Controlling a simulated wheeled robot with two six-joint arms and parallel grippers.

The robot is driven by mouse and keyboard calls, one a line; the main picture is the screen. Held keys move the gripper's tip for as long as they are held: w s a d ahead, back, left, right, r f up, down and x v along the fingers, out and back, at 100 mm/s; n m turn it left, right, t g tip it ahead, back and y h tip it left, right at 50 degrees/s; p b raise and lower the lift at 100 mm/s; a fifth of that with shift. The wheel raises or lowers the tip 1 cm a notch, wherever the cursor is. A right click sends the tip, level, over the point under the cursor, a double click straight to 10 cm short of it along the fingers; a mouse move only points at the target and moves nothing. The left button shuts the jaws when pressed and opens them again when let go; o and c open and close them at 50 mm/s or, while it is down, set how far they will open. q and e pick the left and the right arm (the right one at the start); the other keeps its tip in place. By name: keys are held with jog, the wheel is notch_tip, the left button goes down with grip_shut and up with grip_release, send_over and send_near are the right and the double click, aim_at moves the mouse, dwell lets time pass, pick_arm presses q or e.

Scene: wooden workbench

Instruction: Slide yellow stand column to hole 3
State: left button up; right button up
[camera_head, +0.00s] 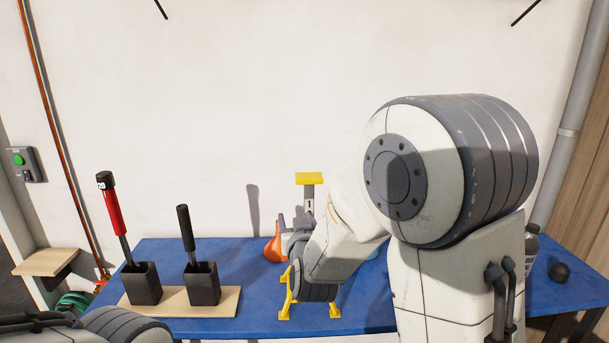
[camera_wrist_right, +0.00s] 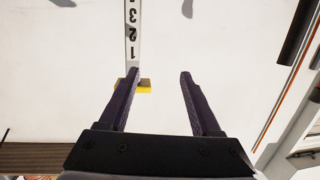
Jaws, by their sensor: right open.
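The yellow stand shows in the head view, with a flat yellow top plate (camera_head: 309,178) on a pale column (camera_head: 309,200) marked "1". Yellow feet (camera_head: 284,315) rest on the blue bench; my right arm hides much of the middle. In the right wrist view the column (camera_wrist_right: 132,25) carries the digits 3, 2, 1 upside down, with the yellow plate (camera_wrist_right: 145,86) below them. My right gripper (camera_wrist_right: 158,74) is open with nothing between its fingers; the column appears behind the left finger. In the head view this gripper (camera_head: 295,221) is beside the column, partly hidden. My left gripper is out of view.
A wooden base (camera_head: 178,307) holds two black holders, with a red-handled tool (camera_head: 111,207) and a black-handled tool (camera_head: 185,228). An orange object (camera_head: 273,246) stands beside the right gripper. A bottle (camera_head: 532,243) and black knob (camera_head: 560,272) are at the right. Bench (camera_head: 250,262) shows bare left of the stand.

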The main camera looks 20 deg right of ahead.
jog(key=m+t+h, duration=0.1)
jog(key=h, duration=0.1)
send_near(309, 187)
jog(key=w, duration=0.1)
jog(key=p+x, duration=0.4)
jog(key=x, duration=0.5)
jog(key=shift+w+d, duration=0.3)
jog(key=shift+w+d+f+p, duration=0.1)
jog(key=shift+w+p, duration=0.25)
jog(key=shift+w, duration=0.05)
jog(key=shift+c, duration=0.3)
grip_shut()
